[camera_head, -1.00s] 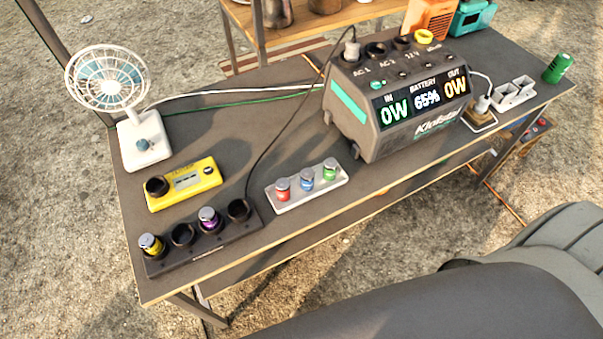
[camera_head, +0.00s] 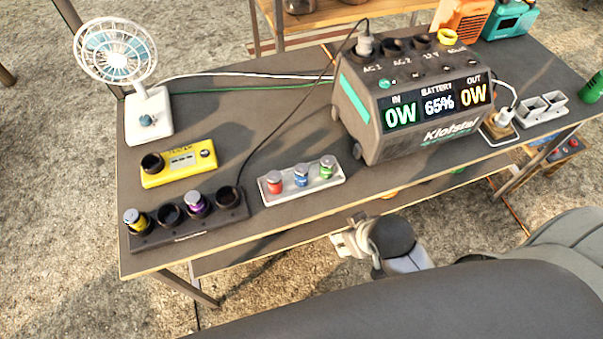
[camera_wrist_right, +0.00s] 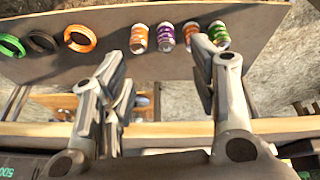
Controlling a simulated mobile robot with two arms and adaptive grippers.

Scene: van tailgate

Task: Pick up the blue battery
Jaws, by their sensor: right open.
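The blue battery (camera_head: 301,177) stands upright in the middle of a small light tray (camera_head: 320,187). A red battery (camera_head: 274,183) stands to its left and a green battery (camera_head: 326,167) to its right. My right gripper (camera_head: 344,240) is in front of the table's near edge, below and to the right of the tray, apart from it and empty. In the right wrist view my right gripper's fingers (camera_wrist_right: 160,75) are spread apart. Beyond them several orange, purple and green batteries (camera_wrist_right: 165,37) show on a board; I see no blue one there. My left gripper is out of view.
A dark holder (camera_head: 190,226) with yellow and purple batteries and a yellow tester (camera_head: 179,167) lie left of the tray. A large power station (camera_head: 415,100) stands behind right. A black cable runs behind the tray. The fan (camera_head: 118,55) stands far left.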

